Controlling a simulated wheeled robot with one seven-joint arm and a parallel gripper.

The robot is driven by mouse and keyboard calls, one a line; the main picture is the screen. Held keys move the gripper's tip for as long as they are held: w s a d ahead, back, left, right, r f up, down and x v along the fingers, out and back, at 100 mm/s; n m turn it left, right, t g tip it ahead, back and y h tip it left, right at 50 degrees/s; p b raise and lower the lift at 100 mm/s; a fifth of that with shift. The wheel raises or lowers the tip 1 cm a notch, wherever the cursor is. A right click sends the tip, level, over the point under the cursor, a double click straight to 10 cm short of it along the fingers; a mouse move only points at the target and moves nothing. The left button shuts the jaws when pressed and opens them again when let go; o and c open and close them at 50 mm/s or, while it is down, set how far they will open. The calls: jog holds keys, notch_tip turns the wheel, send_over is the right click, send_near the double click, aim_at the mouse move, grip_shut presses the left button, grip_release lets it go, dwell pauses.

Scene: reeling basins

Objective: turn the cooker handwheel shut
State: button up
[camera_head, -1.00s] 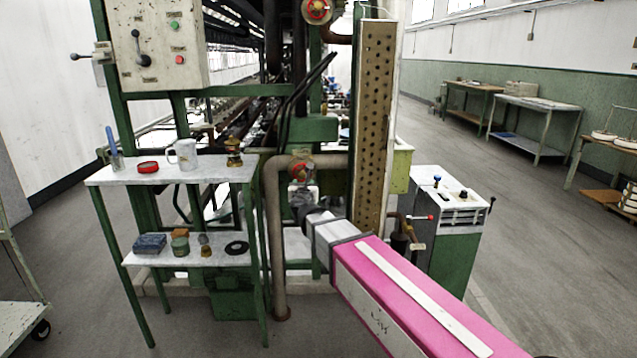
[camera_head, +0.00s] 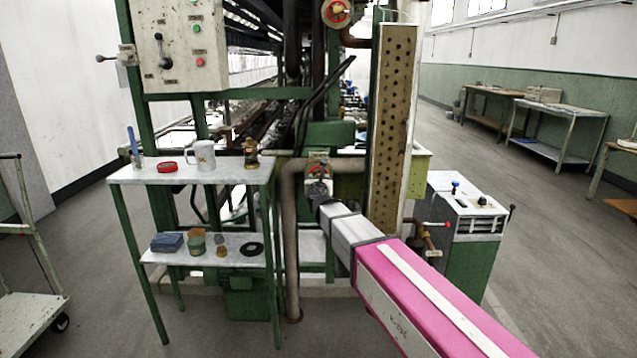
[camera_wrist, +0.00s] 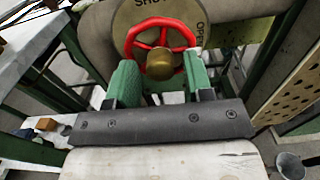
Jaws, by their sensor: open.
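The red handwheel (camera_wrist: 162,47) with a brass hub fills the upper middle of the wrist view. A round brass plate behind it (camera_wrist: 128,17) carries the lettering "SHUT" and "OPEN". My gripper (camera_wrist: 161,74) is open, its two green fingers standing on either side of the wheel's lower part. The fingertips overlap the rim in the picture; I cannot tell whether they touch it. In the head view my gripper (camera_head: 319,184) is at the bent pipe and largely covers this wheel.
A second red wheel (camera_head: 336,12) sits higher on the machine. The bent pipe (camera_head: 292,240) stands left of my gripper, and a perforated panel (camera_head: 392,130) rises to its right. A green table (camera_head: 190,176) with a mug (camera_head: 202,155) stands at the left. Open floor lies at the right.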

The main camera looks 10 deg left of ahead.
jog(key=c, duration=0.8)
jog(key=m, duration=2.9)
jog(key=o, duration=0.8)
jog(key=shift+s, duration=0.1)
